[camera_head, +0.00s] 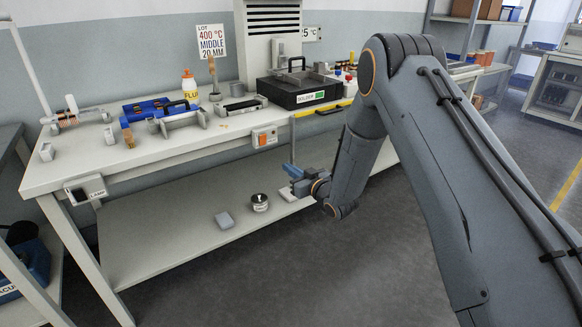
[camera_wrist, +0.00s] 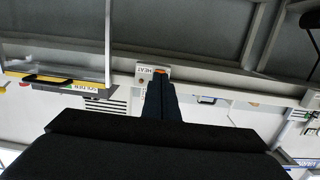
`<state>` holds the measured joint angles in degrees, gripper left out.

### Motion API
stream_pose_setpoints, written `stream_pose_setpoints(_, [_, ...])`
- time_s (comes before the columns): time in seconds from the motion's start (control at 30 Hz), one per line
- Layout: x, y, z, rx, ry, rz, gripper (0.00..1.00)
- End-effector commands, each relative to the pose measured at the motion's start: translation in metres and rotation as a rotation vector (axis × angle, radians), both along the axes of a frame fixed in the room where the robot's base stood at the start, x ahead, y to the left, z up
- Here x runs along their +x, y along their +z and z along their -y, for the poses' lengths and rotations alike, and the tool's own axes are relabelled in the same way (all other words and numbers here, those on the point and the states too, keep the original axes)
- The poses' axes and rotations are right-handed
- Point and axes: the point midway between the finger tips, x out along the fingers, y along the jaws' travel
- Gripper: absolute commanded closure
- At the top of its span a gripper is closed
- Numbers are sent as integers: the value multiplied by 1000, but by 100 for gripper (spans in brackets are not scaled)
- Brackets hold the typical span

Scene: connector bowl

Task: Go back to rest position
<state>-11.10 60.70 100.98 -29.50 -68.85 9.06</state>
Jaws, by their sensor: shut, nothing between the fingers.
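My gripper (camera_head: 291,171) is in front of the workbench, below the level of its top and above the lower shelf, pointing left toward the bench. In the wrist view its dark fingers (camera_wrist: 160,84) are together with nothing between them. My arm bends down from the upper right in the head view. The fingers point toward the bench's front edge, where a switch box labelled HEAT (camera_wrist: 153,72) shows just beyond the tips. The gripper appears apart from the bench.
Floor in front is clear.

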Motion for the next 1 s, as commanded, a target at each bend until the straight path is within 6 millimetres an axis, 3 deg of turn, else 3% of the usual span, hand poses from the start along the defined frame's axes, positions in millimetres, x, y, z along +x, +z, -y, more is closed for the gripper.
stream_pose_setpoints(0.17, [1,14,18,-52,-50,-51,100])
stream_pose_setpoints(0.33, [-13,40,70,-175,-178,-211,100])
stream_pose_setpoints(0.47, [-43,58,117,-269,-279,-367,100])
stream_pose_setpoints(0.57, [-78,71,152,-328,-350,-495,100])
stream_pose_setpoints(0.77, [-175,96,210,-419,-463,-772,100])
stream_pose_setpoints(1.0, [-325,127,252,-479,-541,-1124,100])
